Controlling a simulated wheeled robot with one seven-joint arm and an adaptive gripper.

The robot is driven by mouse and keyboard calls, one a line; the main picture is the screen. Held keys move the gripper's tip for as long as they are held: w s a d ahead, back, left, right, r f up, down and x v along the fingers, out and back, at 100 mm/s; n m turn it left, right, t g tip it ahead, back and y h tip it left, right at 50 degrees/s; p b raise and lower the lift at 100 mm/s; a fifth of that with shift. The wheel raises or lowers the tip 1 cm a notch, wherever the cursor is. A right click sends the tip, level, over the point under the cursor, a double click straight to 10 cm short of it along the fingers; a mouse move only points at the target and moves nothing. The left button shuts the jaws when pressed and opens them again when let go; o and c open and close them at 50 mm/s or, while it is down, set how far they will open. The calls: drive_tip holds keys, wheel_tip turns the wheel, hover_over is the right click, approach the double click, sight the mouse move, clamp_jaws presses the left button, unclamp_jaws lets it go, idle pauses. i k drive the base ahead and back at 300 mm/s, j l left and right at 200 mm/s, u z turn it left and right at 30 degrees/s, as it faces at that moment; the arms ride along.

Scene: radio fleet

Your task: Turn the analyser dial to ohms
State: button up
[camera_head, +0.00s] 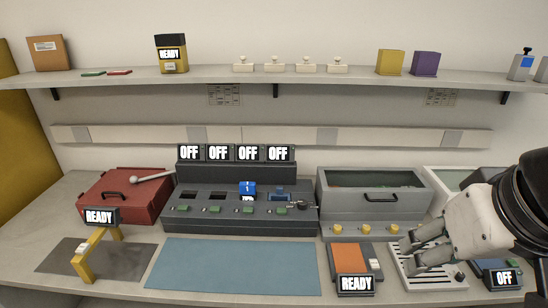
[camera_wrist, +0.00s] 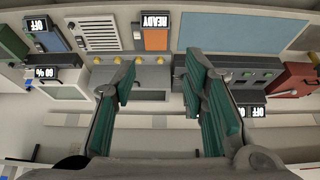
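A small dark device with a display reading OFF (camera_head: 503,278) stands at the right front of the counter; it may be the analyser. It also shows at the upper left of the upside-down wrist view (camera_wrist: 45,38). I cannot make out a dial or an ohms mark on it. My gripper (camera_head: 408,257) is open and empty above the pale slotted panel (camera_head: 445,281), left of the OFF device. In the wrist view its two green-padded fingers (camera_wrist: 162,85) stand wide apart, with nothing between them.
An orange unit reading READY (camera_head: 347,263) lies left of the slotted panel. A grey cabinet with yellow knobs (camera_head: 337,231) stands behind. A dark charger bank with OFF displays (camera_head: 190,222), a red toolbox (camera_head: 100,196) and a yellow stand (camera_head: 88,268) are farther left. The blue mat (camera_head: 235,267) is clear.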

sight(303, 204)
drive_tip(key=i+j, duration=0.25)
drive_tip(key=j, duration=0.15)
drive_tip(key=i+j, duration=0.2)
drive_tip(key=j, duration=0.25)
drive_tip(key=i+j, duration=0.25)
drive_tip(key=j, duration=0.15)
